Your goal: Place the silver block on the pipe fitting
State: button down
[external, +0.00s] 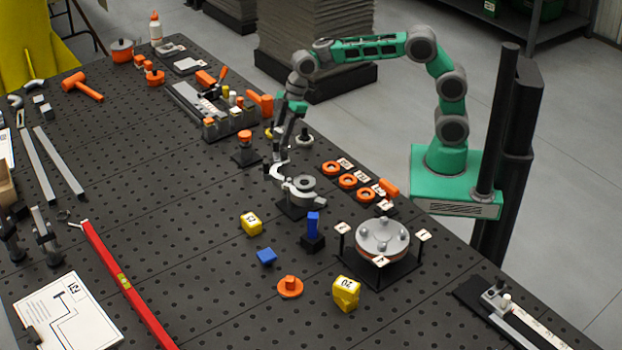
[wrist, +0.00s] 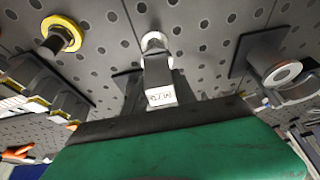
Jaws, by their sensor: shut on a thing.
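My gripper (external: 278,168) is low over the middle of the pegboard table. In the wrist view my gripper (wrist: 157,92) is shut on a silver block (wrist: 161,78) with a small printed label. The block's lower part is hidden. A round pale metal piece, apparently the pipe fitting (wrist: 154,42), shows just beyond the block. It seems to be the pale ringed piece behind the gripper in the external view (external: 304,138). Block and fitting overlap in the wrist view; I cannot tell whether they touch.
A grey ringed clamp (external: 302,186) on a dark plate stands close in front of my gripper. A yellow-ringed part (wrist: 61,36) is at the wrist view's left. A rack (external: 230,122), orange rings (external: 347,181) and a round silver-topped fixture (external: 382,236) are nearby. The table's left-centre is mostly clear.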

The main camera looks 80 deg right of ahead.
jog(key=shift+f, duration=0.15)
jog(key=c, duration=1)
grip_release()
jog(key=shift+r, duration=0.4)
jog(key=v, duration=1.1)
jog(key=s+d+f+m+h, duration=0.1)
jog(key=s+d+f+m, duration=0.1)
jog(key=s, duration=0.5)
jog(key=s+d+f+m+h, duration=0.1)
jog(key=s+f+m, duration=0.3)
jog(key=s, duration=0.4)
jog(key=s+d+f+m+h, duration=0.1)
jog(key=s+d+f+m, duration=0.1)
jog(key=s+f, duration=0.3)
jog(key=shift+s+d+f+m+p, duration=0.15)
jog(key=shift+s+d, duration=0.15)
jog(key=shift+s, duration=0.25)
jog(key=shift+s+d+r+m+p, duration=0.1)
jog(key=shift+s+d, duration=0.15)
jog(key=shift+s, duration=0.25)
jog(key=shift+s+d+f+m+p, duration=0.15)
jog(key=shift+s+d, duration=0.15)
jog(key=shift+s, duration=0.25)
